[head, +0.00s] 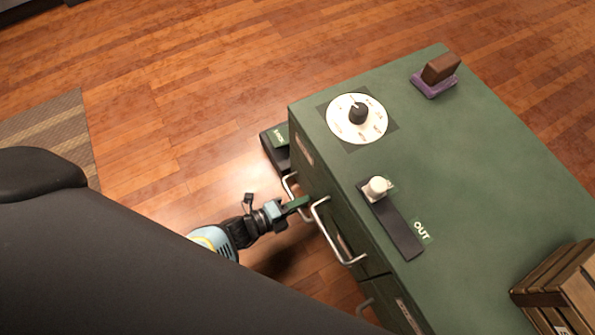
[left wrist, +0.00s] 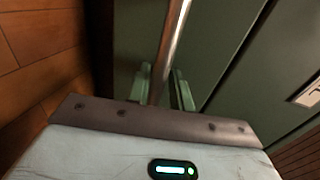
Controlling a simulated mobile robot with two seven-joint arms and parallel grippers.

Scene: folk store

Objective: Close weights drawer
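The green cabinet (head: 470,160) has drawers along its left side, with metal handles. One bent handle (head: 335,232) is on the front, and another handle (head: 289,185) is just beyond it. In the left wrist view a metal handle bar (left wrist: 170,45) passes between the green fingers of my left gripper (left wrist: 163,88). The fingers stand apart, with a small gap on the right of the bar. I cannot read which drawer is the weights drawer. My right gripper is out of view.
The cabinet top holds a white dial (head: 370,130), a brown block on a purple base (head: 433,87), a white knob (head: 377,187) by a dark strip and a wooden crate (head: 560,290).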

